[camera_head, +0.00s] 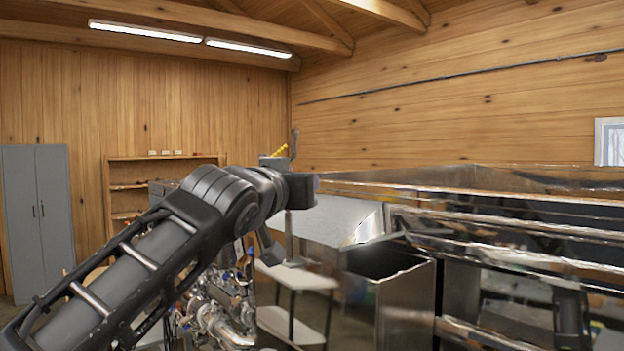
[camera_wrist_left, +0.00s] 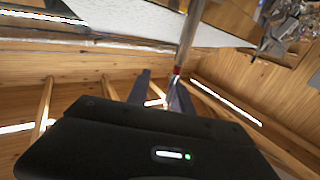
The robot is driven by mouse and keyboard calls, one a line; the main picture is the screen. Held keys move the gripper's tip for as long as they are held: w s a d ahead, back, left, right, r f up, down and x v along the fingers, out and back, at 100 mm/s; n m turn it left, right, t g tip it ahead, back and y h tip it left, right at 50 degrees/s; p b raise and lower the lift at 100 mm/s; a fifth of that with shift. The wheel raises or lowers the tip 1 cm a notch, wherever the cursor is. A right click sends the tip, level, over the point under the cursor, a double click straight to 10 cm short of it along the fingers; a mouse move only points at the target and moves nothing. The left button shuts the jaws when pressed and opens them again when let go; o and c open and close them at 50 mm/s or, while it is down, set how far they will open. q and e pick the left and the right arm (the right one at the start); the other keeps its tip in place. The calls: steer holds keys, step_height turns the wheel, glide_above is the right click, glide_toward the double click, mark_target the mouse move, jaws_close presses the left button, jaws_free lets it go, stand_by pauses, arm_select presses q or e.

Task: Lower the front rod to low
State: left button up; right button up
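A thin metal rod (camera_wrist_left: 186,40) with a red band runs down from the top of the left wrist view to my left gripper (camera_wrist_left: 161,92). Its lower end overlaps the finger on the right of that view; I cannot tell whether it is between the fingers or touching them. The two dark fingers stand apart with a gap. In the head view the end of my left arm is beside the metal evaporator (camera_head: 470,215), and a thin upright rod (camera_head: 289,238) shows just below it. The rod's level setting cannot be read. My right gripper is out of view.
A slanted sheet-metal hood (camera_head: 335,220) and an open metal box (camera_head: 405,295) are close right of my arm. A small white table (camera_head: 297,277) and shiny piping (camera_head: 225,318) are below. A grey cabinet (camera_head: 38,215) and wooden shelf (camera_head: 125,195) stand at the back left.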

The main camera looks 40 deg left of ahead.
arm_select(q)
steer(key=shift+s+a, duration=0.25)
steer(key=shift+s, duration=0.4)
steer(key=b+v, duration=0.2)
steer(key=v, duration=0.5)
steer(key=shift+d+b, duration=0.4)
steer(key=shift+w+r, duration=0.1)
